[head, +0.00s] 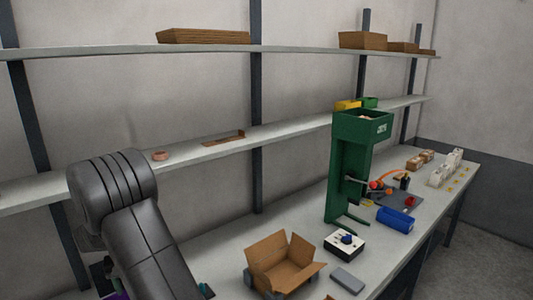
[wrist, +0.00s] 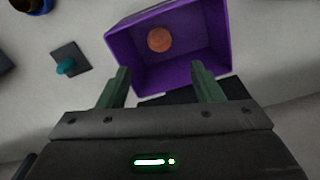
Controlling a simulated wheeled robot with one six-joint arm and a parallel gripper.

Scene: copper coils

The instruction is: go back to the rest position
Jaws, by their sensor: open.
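My gripper (wrist: 160,82) shows in the wrist view with its two green fingers apart and nothing between them. Its fingertips point over the near edge of a purple bin (wrist: 122,45). A round copper-coloured coil (wrist: 160,39) lies inside the bin, clear of the fingers. Only a small purple patch of the bin (head: 117,295) shows at the bottom edge there.
A copper-coloured coil (head: 160,155) sits on the middle shelf (head: 100,178). A teal-knobbed piece (wrist: 68,62) lies left of the bin.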

